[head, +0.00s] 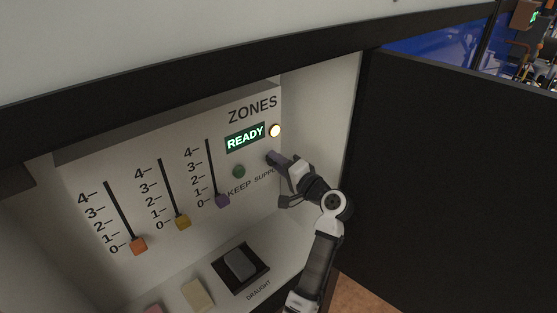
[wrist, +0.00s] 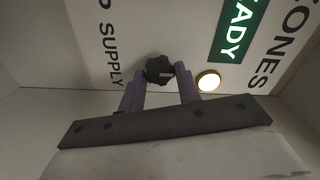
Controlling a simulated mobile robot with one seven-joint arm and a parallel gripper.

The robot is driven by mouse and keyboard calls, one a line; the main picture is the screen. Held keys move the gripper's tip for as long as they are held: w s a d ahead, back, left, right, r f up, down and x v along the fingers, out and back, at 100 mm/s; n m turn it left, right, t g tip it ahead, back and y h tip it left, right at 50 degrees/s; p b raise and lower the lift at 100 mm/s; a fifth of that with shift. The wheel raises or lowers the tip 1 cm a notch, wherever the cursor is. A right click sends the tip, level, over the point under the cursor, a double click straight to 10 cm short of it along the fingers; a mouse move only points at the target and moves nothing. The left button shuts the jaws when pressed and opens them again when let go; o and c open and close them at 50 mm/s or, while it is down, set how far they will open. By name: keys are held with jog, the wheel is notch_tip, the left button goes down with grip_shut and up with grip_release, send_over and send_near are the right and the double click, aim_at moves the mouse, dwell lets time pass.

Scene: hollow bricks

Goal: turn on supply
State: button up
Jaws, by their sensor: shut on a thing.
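The supply control is a dark lobed knob (wrist: 160,70) on the white panel (head: 100,173), beside the word SUPPLY. My gripper (head: 276,159) reaches the panel there, and its purple fingers also show in the wrist view (wrist: 160,78). The fingers stand on either side of the knob and are shut on it. In the head view the knob is hidden by my gripper. A small pale mark shows on the knob's face. The READY sign (head: 245,137) glows on green, and a round lamp (head: 275,131) beside it is lit.
A green button (head: 239,172) sits above KEEP. Orange (head: 138,246), yellow (head: 182,222) and purple (head: 222,201) sliders stand at their 0 marks. A grey DRAUGHT rocker (head: 240,263) lies below. The dark open door (head: 450,180) is right of my arm.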

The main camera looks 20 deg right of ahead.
dwell(0.3)
jog(key=o, duration=1)
jog(key=shift+c, duration=0.2)
jog(key=b+v, duration=0.4)
jog(key=v, duration=1)
jog(key=shift+w, duration=0.1)
